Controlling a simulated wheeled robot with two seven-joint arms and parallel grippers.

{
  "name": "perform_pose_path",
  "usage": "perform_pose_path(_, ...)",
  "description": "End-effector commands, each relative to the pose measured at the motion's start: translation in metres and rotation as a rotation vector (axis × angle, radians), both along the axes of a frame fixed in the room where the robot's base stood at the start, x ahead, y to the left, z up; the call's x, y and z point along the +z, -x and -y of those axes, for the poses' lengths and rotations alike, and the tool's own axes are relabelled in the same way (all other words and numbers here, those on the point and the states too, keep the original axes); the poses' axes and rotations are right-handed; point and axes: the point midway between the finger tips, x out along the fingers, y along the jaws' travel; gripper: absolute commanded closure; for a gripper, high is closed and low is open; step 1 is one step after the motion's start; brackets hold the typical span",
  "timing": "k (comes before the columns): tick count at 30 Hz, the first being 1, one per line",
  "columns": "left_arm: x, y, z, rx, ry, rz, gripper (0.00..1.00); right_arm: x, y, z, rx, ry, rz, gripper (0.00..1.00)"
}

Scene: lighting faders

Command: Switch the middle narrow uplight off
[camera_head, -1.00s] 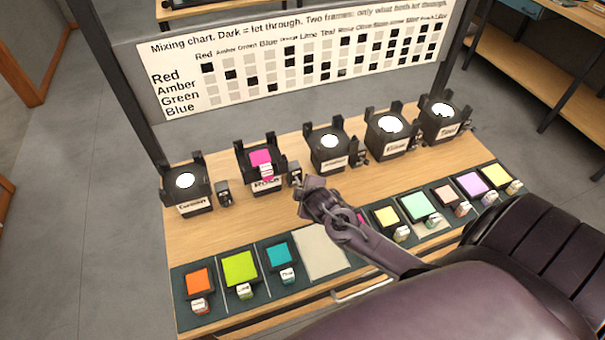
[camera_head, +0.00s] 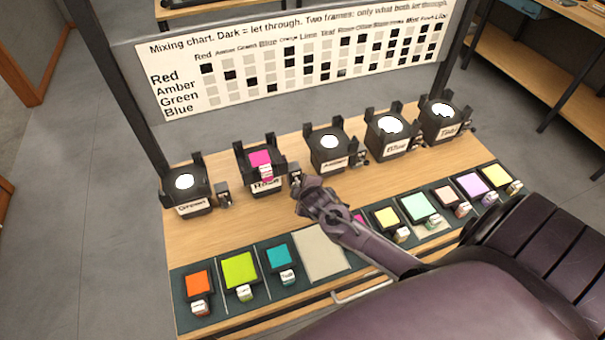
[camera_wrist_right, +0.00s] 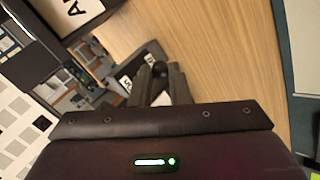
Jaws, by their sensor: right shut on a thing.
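A row of dark uplights stands along the back of the wooden bench. The middle one, with a label like "Amber" (camera_head: 329,149), has a bright white top. The one left of it, labelled "Rose" (camera_head: 262,184), carries a magenta frame (camera_head: 260,158). A small switch box (camera_head: 296,173) stands to the right of the Rose uplight. My right gripper (camera_head: 302,191) is at this box. In the wrist view its fingers are closed by a dark round knob (camera_wrist_right: 160,68), beside a labelled box (camera_wrist_right: 125,85). The exact grip is partly hidden. My left gripper is out of view.
Other uplights, Green (camera_head: 185,188), Blue (camera_head: 390,133) and Teal (camera_head: 442,118), also have white tops and switch boxes. Coloured frames such as the orange one (camera_head: 198,282) lie along the front strip. A mixing chart (camera_head: 300,65) stands behind.

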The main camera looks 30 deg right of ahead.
Motion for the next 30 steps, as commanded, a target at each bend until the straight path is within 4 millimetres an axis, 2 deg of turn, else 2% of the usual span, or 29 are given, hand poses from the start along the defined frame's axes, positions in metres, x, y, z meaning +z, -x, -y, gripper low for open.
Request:
perform_pose_path(7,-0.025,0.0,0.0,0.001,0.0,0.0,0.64,-0.017,0.002,-0.001,0.002,0.035,0.143,1.0)
perform_pose_path(12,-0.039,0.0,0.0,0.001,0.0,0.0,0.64,-0.022,0.001,-0.001,0.001,0.062,0.26,1.0)
perform_pose_path(23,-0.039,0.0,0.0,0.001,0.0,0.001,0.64,-0.019,0.001,-0.001,0.0,0.07,0.292,1.0)
perform_pose_path(24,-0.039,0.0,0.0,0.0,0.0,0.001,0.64,-0.019,0.001,-0.001,0.0,0.07,0.292,0.83)
perform_pose_path(29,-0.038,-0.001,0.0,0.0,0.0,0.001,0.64,-0.019,0.001,-0.001,0.0,0.07,0.292,0.62)
perform_pose_path(30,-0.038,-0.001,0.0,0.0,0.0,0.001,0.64,-0.019,0.001,-0.001,0.0,0.07,0.292,0.62)
